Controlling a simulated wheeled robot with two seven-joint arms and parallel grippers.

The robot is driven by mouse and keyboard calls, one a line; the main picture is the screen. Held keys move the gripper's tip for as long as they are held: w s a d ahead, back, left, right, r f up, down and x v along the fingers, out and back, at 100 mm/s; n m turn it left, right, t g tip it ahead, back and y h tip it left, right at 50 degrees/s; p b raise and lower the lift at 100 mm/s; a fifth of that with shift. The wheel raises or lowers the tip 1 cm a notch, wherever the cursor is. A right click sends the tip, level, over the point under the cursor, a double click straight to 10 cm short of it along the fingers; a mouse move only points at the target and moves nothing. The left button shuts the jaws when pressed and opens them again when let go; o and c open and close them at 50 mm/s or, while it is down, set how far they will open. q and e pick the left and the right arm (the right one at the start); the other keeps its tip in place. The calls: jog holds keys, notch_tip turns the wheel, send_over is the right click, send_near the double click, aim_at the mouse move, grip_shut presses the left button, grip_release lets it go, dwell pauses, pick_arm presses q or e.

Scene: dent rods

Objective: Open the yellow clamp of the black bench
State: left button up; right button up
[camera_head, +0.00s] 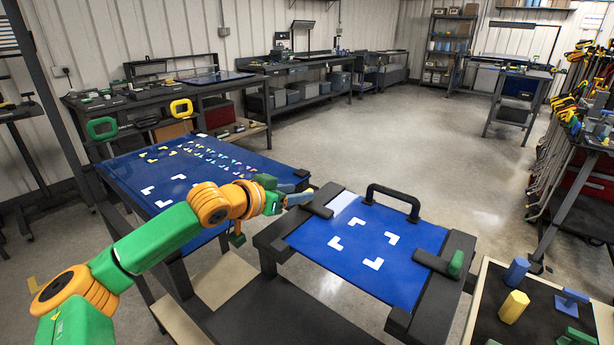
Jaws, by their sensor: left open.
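The black bench (340,189) stands in the middle, with a blue top (350,225) bearing white corner marks and a black handle (392,190) at its far edge. A dark clamp bar (318,209) lies at its left side. Another dark bar (432,262) at its right side has a green knob (456,263). I cannot make out a yellow clamp part on this bench; my gripper may hide it. My left gripper (298,199) is open, at the bench's far left corner close to the left bar. Contact cannot be told. My right gripper is not in view.
A dark tray (535,325) at lower right holds a yellow prism (513,307) and blue and green pieces. The floor beyond is clear.

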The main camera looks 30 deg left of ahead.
aim_at(316, 203)
pick_arm(q)
jog(key=x, duration=0.4)
jog(key=shift+w+d+f+p, duration=0.1)
jog(key=shift+f+p, duration=0.1)
jog(key=shift+p, duration=0.15)
grip_shut()
dwell(1.1)
